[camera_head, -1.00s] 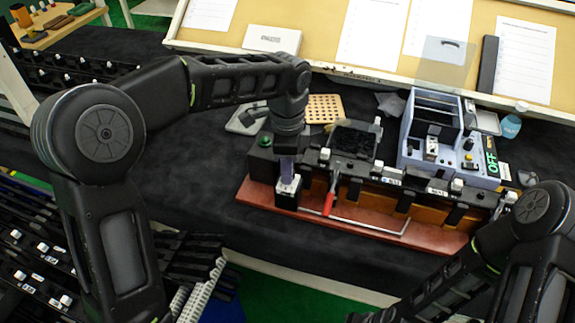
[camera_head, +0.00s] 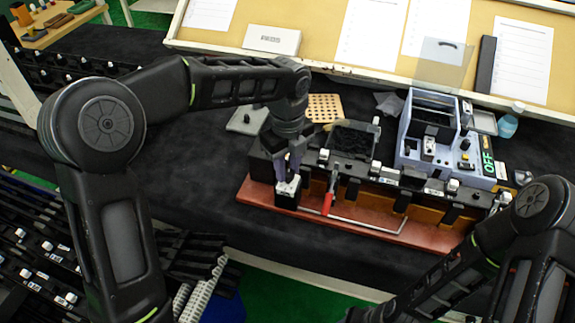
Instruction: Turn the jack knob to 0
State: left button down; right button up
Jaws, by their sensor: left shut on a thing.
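The jack knob appears to be the small white-topped knob (camera_head: 288,187) on a black block (camera_head: 287,200) at the left end of the fixture. My left gripper (camera_head: 289,174) points down at it, with a purplish finger on either side, and is shut on it. The fingers cover part of the knob, and no number or mark on it can be read. My right arm (camera_head: 530,210) comes in from the right and runs down to the bottom edge. Its gripper is out of view.
The fixture stands on a red-brown base (camera_head: 262,200), with a red-handled clamp (camera_head: 328,203) close right of the held knob. A grey-blue device (camera_head: 408,150) with a green "OFF" display stands behind at right. Dark cloth left of the fixture is clear.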

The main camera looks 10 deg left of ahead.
aim_at(288, 172)
pick_arm(q)
jog(key=shift+r+m, duration=0.1)
jog(key=shift+m, duration=0.3)
jog(key=c, duration=1.1)
grip_release()
jog(key=shift+c, duration=0.2)
jog(key=shift+r+b, duration=0.7)
jog(key=shift+r, duration=3.15)
